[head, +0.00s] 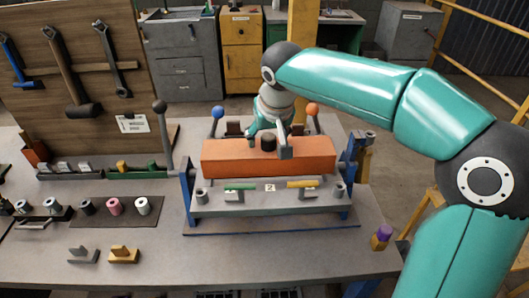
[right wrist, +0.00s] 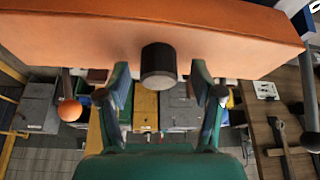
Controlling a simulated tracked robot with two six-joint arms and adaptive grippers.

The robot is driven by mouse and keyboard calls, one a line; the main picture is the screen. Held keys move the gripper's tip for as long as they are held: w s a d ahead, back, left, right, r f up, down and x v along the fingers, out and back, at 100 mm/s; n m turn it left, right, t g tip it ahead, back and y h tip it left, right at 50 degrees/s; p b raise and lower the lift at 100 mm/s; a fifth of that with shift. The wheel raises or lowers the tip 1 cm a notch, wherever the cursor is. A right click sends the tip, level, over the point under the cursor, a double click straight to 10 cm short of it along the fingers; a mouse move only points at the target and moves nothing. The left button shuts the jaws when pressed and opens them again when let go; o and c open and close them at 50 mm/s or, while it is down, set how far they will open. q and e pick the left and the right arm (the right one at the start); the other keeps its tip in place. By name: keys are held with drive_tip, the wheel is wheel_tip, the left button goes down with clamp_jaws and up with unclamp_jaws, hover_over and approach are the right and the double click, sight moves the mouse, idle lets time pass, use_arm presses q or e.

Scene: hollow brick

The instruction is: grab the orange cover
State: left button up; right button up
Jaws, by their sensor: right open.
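The orange cover (head: 228,158) is a long block lying across the top of a grey fixture (head: 260,203) on the bench. A black knob (head: 268,143) stands out at the middle of the cover. My right gripper (head: 269,135) is at the cover's middle, coming from behind it. In the right wrist view the cover (right wrist: 75,40) fills the top. The open fingers of my right gripper (right wrist: 160,80) stand on either side of the black knob (right wrist: 158,66), with a gap to it on both sides. My left gripper is not in view.
A blue ball-ended lever (head: 217,112) and an orange one (head: 312,109) stand behind the cover. Green and yellow handles (head: 303,184) sit at the fixture's front. A tool board (head: 80,70) rises at the left. A purple-topped piece (head: 383,233) stands at the right.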

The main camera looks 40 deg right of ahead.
drive_tip(key=shift+f, duration=0.2)
clamp_jaws()
drive_tip(key=shift+r, duration=0.1)
